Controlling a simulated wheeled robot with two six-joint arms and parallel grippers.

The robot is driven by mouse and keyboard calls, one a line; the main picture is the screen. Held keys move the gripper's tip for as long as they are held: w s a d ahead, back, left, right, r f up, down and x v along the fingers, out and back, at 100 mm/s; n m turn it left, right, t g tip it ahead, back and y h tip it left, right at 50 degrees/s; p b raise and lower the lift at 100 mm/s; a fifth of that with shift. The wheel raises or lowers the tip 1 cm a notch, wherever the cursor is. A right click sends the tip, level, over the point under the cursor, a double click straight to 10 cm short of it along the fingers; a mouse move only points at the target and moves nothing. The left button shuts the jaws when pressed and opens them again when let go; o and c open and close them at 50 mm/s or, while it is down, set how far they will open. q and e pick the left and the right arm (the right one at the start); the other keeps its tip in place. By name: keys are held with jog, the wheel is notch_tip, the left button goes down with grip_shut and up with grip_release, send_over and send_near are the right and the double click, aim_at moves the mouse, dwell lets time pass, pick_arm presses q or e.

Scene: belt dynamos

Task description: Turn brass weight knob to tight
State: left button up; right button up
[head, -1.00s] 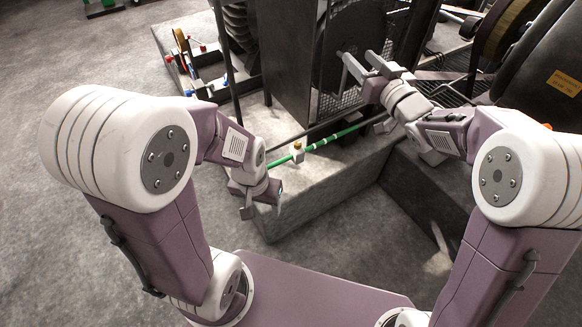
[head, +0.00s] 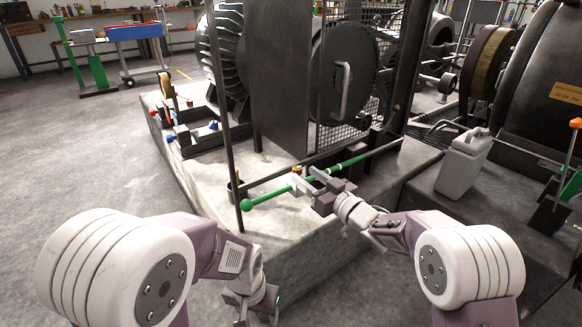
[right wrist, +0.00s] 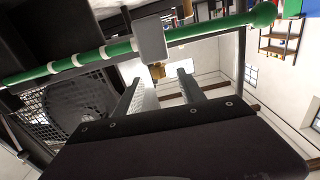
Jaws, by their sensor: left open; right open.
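A green rod (head: 268,196) with pale bands and a round green end runs along the front of the machine. A grey block sits on it in the right wrist view (right wrist: 151,40), with the small brass knob (right wrist: 157,71) on its side facing my gripper. In the head view the brass knob (head: 297,169) is partly hidden by my fingers. My right gripper (head: 304,178) is open, its fingers pointing towards the knob. In the right wrist view the knob appears between the fingertips (right wrist: 156,80), apparently not gripped. My left gripper (head: 258,306) is open, low in front of the plinth, holding nothing visible.
A grey jerrycan (head: 463,163) stands to the right. The concrete plinth top (head: 200,170) is clear at left front.

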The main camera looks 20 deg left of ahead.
aim_at(301, 169)
jog(key=w+a+p, duration=0.1)
jog(key=p, duration=0.1)
jog(key=a+r+p, duration=0.1)
jog(key=shift+w+a+p, duration=0.25)
jog(key=shift+w+p, duration=0.1)
jog(key=shift+w, duration=0.05)
jog(key=w+a, duration=0.1)
jog(key=w+a+f+b, duration=0.1)
jog(key=a, duration=0.1)
jog(key=shift+w+f+b, duration=0.2)
jog(key=shift+b, duration=0.1)
jog(key=shift+w+a+r, duration=0.2)
jog(key=shift+w+a, duration=0.1)
jog(key=shift+a, duration=0.05)
pick_arm(q)
notch_tip(301, 169, up, 3)
jog(key=shift+r, duration=0.1)
pick_arm(e)
grip_shut()
